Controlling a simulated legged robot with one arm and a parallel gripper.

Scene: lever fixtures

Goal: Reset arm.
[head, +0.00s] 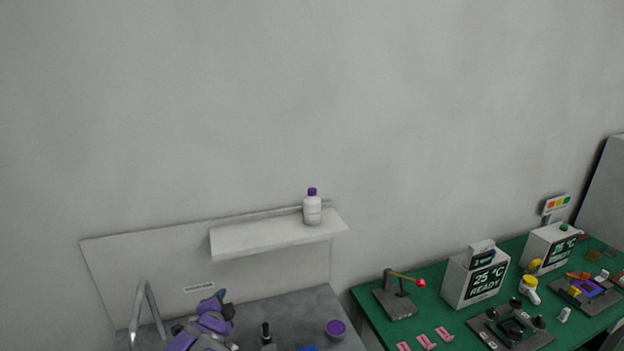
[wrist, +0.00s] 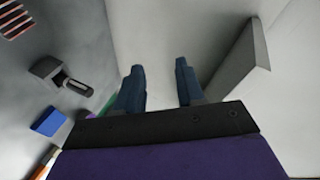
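My arm, purple and grey, shows at the bottom left of the head view, over the grey counter; my gripper's fingertips cannot be made out there. In the wrist view my gripper (wrist: 160,82) has two dark blue fingers set apart, with a clear gap and nothing between them. A lever fixture (head: 398,300) with a yellow rod and red ball end stands on the green table, well to the right of my arm. The lever sticks out to the right, nearly level.
A white shelf (head: 270,239) holds a white bottle with a purple cap (head: 312,208). A purple cup (head: 336,329) stands on the grey counter (head: 300,305). The green table (head: 435,318) carries display boxes (head: 477,279), pink pieces (head: 426,341) and other devices. A blue block (wrist: 48,122) shows in the wrist view.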

